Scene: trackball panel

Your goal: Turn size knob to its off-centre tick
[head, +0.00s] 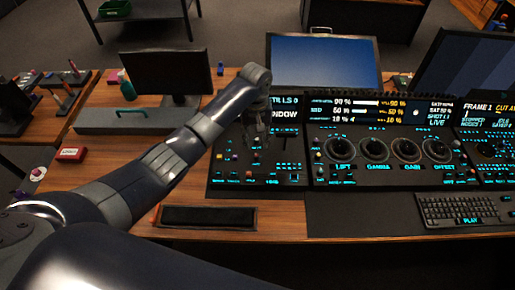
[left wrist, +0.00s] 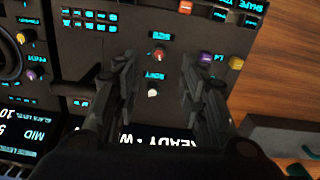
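In the left wrist view the panel shows upside down. A red knob (left wrist: 158,54) sits close to the SIZE label (left wrist: 158,36). A white knob (left wrist: 153,92) sits near the SOFT label (left wrist: 155,76). My left gripper (left wrist: 159,70) is open, with one finger on each side of these knobs and a wide gap between them. Its fingers look apart from both knobs; their height above the panel is hard to tell. In the head view my left gripper (head: 256,143) hangs over the left panel section (head: 225,160) and hides part of it. Tick marks are too small to read. My right gripper is not in view.
In the left wrist view a purple knob (left wrist: 206,57) is close to the right finger, with an orange knob (left wrist: 236,62) beyond it. In the head view several trackballs (head: 340,149) lie to the right. A black pad (head: 208,217) lies in front, and monitors stand behind.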

